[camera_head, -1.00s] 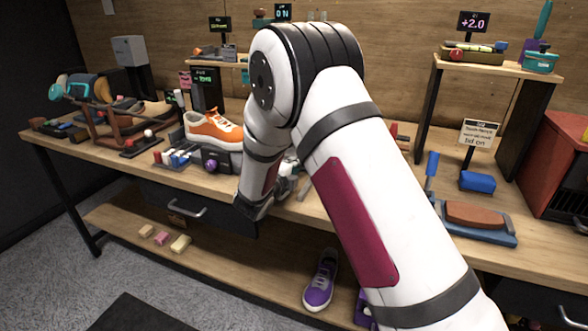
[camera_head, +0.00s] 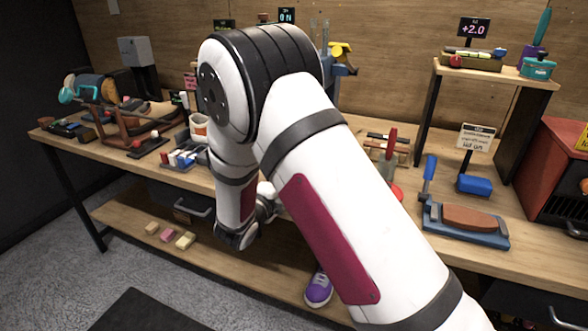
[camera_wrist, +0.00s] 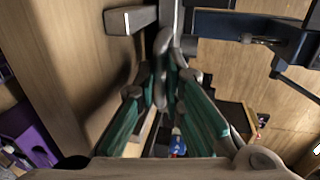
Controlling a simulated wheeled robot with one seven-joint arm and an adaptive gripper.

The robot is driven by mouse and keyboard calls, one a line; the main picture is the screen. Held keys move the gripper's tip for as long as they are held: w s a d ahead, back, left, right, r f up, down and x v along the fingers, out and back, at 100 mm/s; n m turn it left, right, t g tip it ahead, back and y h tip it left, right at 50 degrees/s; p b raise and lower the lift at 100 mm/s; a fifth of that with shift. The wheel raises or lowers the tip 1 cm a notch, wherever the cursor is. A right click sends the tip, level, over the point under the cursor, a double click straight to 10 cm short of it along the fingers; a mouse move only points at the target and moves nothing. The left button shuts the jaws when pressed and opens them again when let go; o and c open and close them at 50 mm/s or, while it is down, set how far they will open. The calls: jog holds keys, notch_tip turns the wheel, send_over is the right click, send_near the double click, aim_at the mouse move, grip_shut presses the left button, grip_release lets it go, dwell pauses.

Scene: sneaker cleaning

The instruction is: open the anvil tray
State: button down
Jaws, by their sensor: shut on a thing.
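My gripper (camera_wrist: 163,85) shows in the wrist view with two green-sided fingers drawn together at the tips. They are shut on a slim grey bar (camera_wrist: 164,42), which looks like a handle; what it belongs to is partly hidden. A dark drawer-like body (camera_wrist: 240,27) lies just right of the tips. In the head view my forearm hides the gripper, which is low at the bench's front edge. A dark drawer (camera_head: 168,196) with a grey handle (camera_head: 195,209) hangs under the bench left of my wrist. I cannot tell which of these is the anvil tray.
The wooden bench (camera_head: 500,262) is crowded with tools. A brush tray (camera_head: 185,157) sits left of my arm, a blue sharpening-stone holder (camera_head: 466,224) at the right. A purple sneaker (camera_head: 319,289) and several small blocks (camera_head: 168,235) lie on the lower shelf.

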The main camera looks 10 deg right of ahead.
jog(key=v, duration=0.1)
jog(key=p+v, duration=0.1)
jog(key=v, duration=0.1)
jog(key=shift+s+a+f, duration=0.25)
jog(key=shift+s+f, duration=0.05)
jog(key=c, duration=2)
grip_release()
jog(key=shift+o, duration=0.2)
jog(key=v, duration=1.2)
jog(key=shift+d+r, duration=0.1)
